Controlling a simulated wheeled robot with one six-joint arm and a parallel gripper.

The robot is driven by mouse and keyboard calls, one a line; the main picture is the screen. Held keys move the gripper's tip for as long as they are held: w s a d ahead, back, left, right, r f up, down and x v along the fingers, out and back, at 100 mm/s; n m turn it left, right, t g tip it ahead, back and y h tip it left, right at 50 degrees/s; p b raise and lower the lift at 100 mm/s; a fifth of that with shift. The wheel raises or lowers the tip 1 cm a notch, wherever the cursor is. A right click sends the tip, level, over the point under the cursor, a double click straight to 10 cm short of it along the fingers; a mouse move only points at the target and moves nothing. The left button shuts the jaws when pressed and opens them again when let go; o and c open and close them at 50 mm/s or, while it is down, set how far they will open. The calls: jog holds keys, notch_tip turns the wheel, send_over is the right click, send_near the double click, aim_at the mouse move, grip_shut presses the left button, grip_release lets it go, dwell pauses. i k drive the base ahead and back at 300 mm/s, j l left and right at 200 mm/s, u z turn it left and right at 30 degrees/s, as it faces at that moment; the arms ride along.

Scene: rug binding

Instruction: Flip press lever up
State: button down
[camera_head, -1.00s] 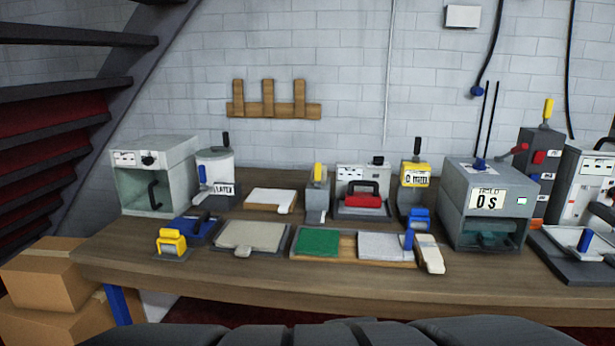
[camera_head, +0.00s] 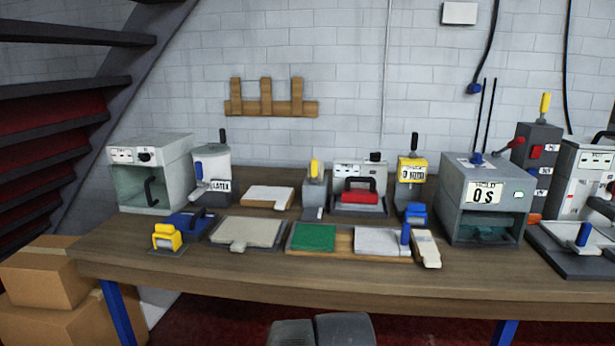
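A grey press-like box (camera_head: 458,215) labelled "HOLD" and "0 S" stands at the right of the bench. A lever with a red end (camera_head: 516,142) slants up to the right at its upper right. A blue knob (camera_head: 476,159) sits on top of the box. I cannot tell for certain which lever is the press lever. A grey tower (camera_head: 537,165) with an upright yellow handle (camera_head: 545,103) stands behind, to the right. Dark parts of my arm show at the bottom edge, in front of the bench. My gripper fingers are not visible.
The wooden bench (camera_head: 300,282) is crowded. Cardboard boxes (camera_head: 45,275) stand on the floor at left.

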aim_at(518, 141)
jog(key=z, duration=1.4)
